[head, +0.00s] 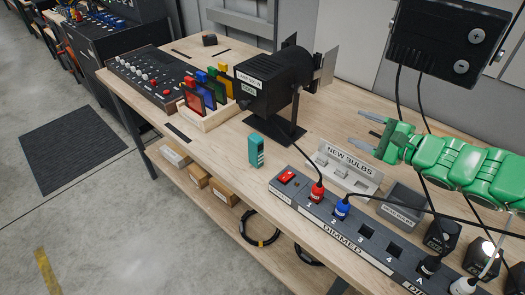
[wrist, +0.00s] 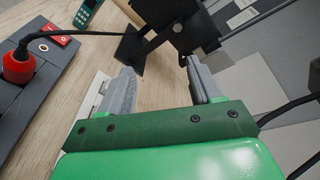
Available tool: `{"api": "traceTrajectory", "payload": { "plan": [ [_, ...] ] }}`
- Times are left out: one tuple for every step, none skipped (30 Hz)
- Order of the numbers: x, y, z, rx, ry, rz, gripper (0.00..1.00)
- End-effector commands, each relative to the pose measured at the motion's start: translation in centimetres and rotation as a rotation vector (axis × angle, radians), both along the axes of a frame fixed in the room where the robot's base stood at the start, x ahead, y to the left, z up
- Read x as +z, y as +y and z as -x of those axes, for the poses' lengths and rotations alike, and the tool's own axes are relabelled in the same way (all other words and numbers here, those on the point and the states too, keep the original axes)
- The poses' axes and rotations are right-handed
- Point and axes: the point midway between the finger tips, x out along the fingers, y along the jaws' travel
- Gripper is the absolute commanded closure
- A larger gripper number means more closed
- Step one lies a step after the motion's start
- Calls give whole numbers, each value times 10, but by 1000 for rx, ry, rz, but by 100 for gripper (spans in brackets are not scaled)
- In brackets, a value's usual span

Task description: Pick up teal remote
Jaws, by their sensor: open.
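The teal remote (head: 256,150) stands upright on the wooden bench, near its front edge, left of the black power strip. In the wrist view the teal remote (wrist: 86,13) shows at the top left, partly cut off by the frame edge. My green arm comes in from the right. My gripper (head: 367,130) is open and empty above the bench, right of the remote and apart from it. In the wrist view its two grey fingers (wrist: 160,82) are spread with nothing between them.
A black stage lamp (head: 275,82) stands behind the remote. The black power strip (head: 345,240) with red and blue plugs (head: 342,209) lies to the right. The NEW BULBS holder (head: 345,165) sits below my gripper. Cables hang at the right. Bare bench lies left of the remote.

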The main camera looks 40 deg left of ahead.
Motion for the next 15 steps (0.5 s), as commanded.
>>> {"api": "traceTrajectory", "payload": {
  "plan": [
    [-4,17,6,-4,61,-9,36],
    [-6,26,8,-11,101,-16,36],
    [-8,37,11,-21,152,-23,36],
    [-11,46,14,-28,190,-27,36],
    [-13,54,17,-35,230,-32,36],
    [-17,65,21,-45,283,-36,36],
    [-21,73,25,-53,323,-37,36],
    [-24,81,28,-60,362,-38,36],
    [-30,92,34,-72,417,-36,36],
    [-34,99,37,-81,455,-35,36],
    [-39,106,42,-90,495,-31,36],
    [-45,116,48,-103,548,-25,36],
    [-50,123,53,-113,587,-20,36],
    [-55,130,58,-122,626,-14,36],
    [-62,138,65,-136,677,-6,36]
  ]
}}
